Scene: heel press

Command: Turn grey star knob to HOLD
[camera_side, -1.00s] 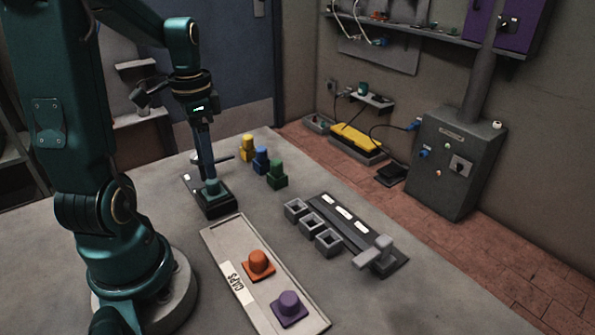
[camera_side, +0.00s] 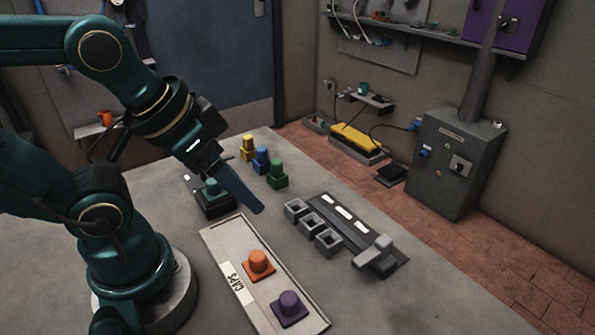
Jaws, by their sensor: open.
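No knob here is plainly star-shaped. A grey piece with stubby bars (camera_side: 376,258) sits at the near right end of a dark plate (camera_side: 345,226), and I cannot tell if it is the star knob. The plate has white labels (camera_side: 343,212) too small to read, so I cannot make out HOLD. My gripper (camera_side: 252,203) is open and empty, its blue fingers tilted down to the right above the table. It is left of the dark plate and apart from it. The fingers overlap in this view.
Yellow, blue and green pieces (camera_side: 262,160) stand beyond. Grey square sockets (camera_side: 327,242) line the plate. A CAPS tray (camera_side: 306,305) holds orange and purple caps.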

